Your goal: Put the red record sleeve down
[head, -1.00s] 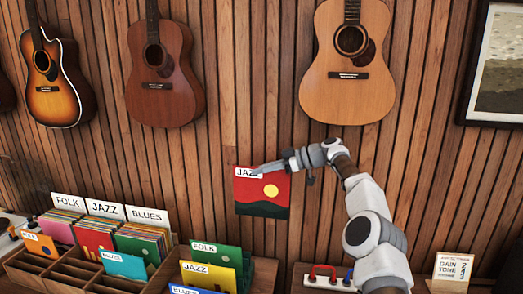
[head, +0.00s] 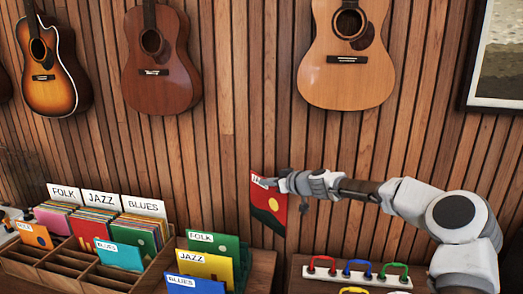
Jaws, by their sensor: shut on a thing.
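The red record sleeve (head: 267,211) has a yellow disc, a dark lower part and a white label at its top corner. It hangs in the air in front of the wood wall, turned partly edge-on to the view. My gripper (head: 268,183) is shut on its upper edge. The sleeve is above and to the right of the record crates. The label text is too small to read now.
A wooden crate (head: 62,266) at the lower left holds records behind FOLK, JAZZ and BLUES dividers, with several empty slots in front. Green (head: 222,247), yellow (head: 205,267) and blue (head: 193,285) sleeves stand right of it. A white board with coloured handles (head: 360,280) lies at the lower right.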

